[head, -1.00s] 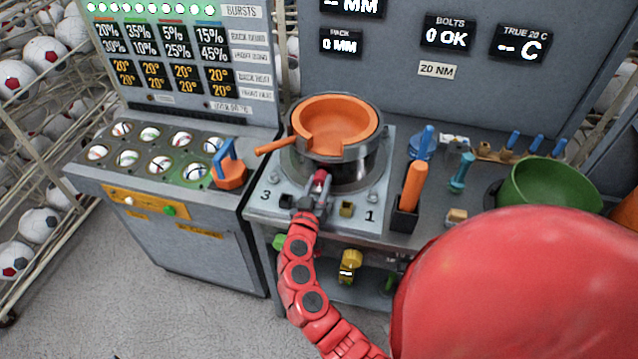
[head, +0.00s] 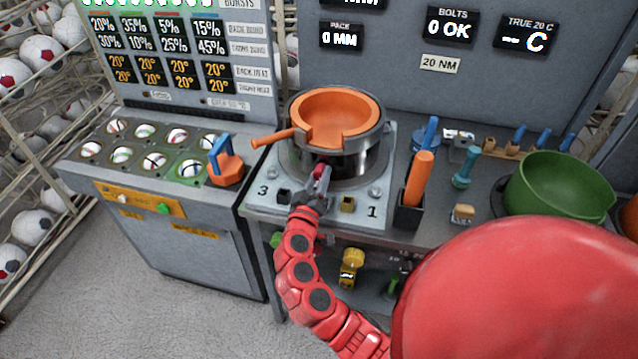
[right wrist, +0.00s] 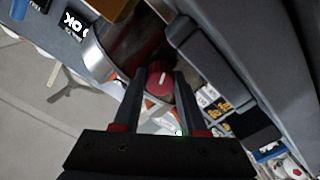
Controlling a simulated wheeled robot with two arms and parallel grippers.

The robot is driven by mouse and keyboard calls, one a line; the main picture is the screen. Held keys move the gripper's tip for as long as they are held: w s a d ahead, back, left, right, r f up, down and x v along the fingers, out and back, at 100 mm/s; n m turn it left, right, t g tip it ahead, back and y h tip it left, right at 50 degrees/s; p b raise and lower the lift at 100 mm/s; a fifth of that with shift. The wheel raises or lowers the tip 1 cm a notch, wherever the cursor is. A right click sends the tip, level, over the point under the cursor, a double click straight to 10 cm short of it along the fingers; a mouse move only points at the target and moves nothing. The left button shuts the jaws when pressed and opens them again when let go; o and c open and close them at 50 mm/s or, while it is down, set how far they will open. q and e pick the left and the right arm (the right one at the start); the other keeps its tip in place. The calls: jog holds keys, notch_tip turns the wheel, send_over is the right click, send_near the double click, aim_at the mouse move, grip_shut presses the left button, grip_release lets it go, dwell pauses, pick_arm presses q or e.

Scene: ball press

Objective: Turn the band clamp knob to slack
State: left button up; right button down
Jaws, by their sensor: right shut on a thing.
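The band clamp knob (right wrist: 159,78) is small and dark red, with a white line on its face. It sits on the front of the metal band (head: 338,163) around the press cylinder, below the orange ring (head: 322,132). My right gripper (head: 321,178) reaches it from the front. In the right wrist view the two dark fingers of my right gripper (right wrist: 160,85) stand on both sides of the knob and are shut on it. In the head view the fingers hide most of the knob. My left gripper is not in view.
An orange handle (head: 272,138) sticks out left of the ring. The base plate (head: 262,206) carries bolts and the numbers 3 and 1. An orange-handled tool (head: 418,178) stands in a black holder to the right. A green bowl (head: 560,185) is farther right.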

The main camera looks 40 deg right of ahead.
jog(key=n, duration=0.5)
jog(key=shift+n, duration=0.4)
jog(key=n+p, duration=0.1)
jog(key=n, duration=0.3)
jog(key=shift+a+r, duration=0.1)
jog(key=shift+n+p, duration=0.45)
jog(key=shift+n, duration=1.15)
jog(key=shift+c, duration=2.3)
grip_release()
